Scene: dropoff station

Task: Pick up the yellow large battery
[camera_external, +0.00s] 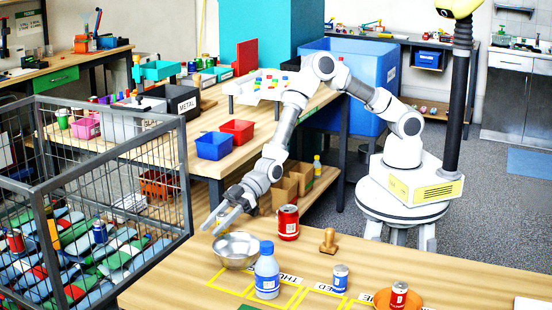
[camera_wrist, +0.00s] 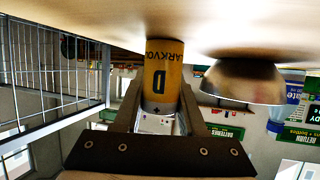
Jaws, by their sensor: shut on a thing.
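In the external view my gripper (camera_external: 221,214) points down at the wooden table's far left edge, left of the metal bowl. I cannot make out the battery there.
The metal bowl (camera_external: 236,250) is close beside my gripper; it also shows in the wrist view (camera_wrist: 243,81). A red can (camera_external: 288,222), a blue-capped bottle (camera_external: 267,271), a stamp (camera_external: 328,241) and smaller cans stand to the right. A wire cage cart (camera_external: 184,165) stands left.

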